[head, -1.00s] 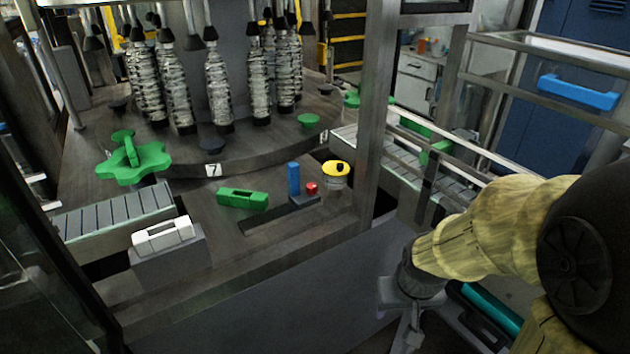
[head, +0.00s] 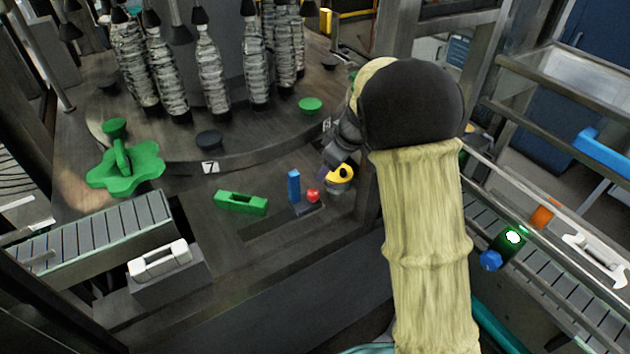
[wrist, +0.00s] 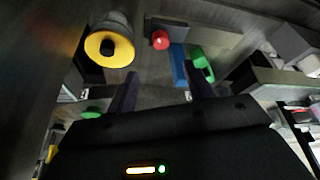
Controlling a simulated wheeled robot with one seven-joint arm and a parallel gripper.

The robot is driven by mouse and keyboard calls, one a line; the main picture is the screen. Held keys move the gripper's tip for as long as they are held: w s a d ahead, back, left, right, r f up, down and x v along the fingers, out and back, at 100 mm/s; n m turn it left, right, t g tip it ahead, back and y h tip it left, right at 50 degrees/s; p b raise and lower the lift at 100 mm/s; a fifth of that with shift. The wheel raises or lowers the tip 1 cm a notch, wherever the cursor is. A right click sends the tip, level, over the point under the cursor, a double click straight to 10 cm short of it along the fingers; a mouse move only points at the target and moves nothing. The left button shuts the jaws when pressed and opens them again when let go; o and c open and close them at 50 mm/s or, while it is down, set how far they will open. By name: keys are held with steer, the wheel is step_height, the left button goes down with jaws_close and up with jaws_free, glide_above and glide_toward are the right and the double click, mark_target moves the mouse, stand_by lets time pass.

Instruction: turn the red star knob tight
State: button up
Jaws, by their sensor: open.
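The small red knob (head: 313,195) sits low on the machine deck, just right of an upright blue block (head: 294,186). In the wrist view the red knob (wrist: 160,40) shows above the gap between my fingers, apart from them; its star shape is too small to make out. My gripper (wrist: 161,82) is open, with two dark fingers and nothing between them. In the head view my arm hides most of the gripper, which is above and to the right of the knob, close to the yellow-topped cylinder (head: 340,178).
The yellow-topped cylinder also shows left of my fingers in the wrist view (wrist: 110,48). A green block (head: 241,204) lies left of the blue block. A white-handled piece (head: 158,260) and a large green star part (head: 126,168) stand further left. Wrapped bottles (head: 211,80) stand behind.

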mark_target(315, 193)
steer(key=p+x, duration=0.1)
steer(key=x, duration=0.3)
steer(key=p+x, duration=0.1)
steer(key=x, duration=0.3)
steer(key=p+x, duration=0.1)
steer(key=x, duration=0.3)
steer(key=shift+s+d+f, duration=0.1)
steer(key=shift+s+d, duration=0.05)
steer(key=shift+s, duration=0.25)
steer(key=shift+c, duration=0.2)
steer(key=c, duration=0.9)
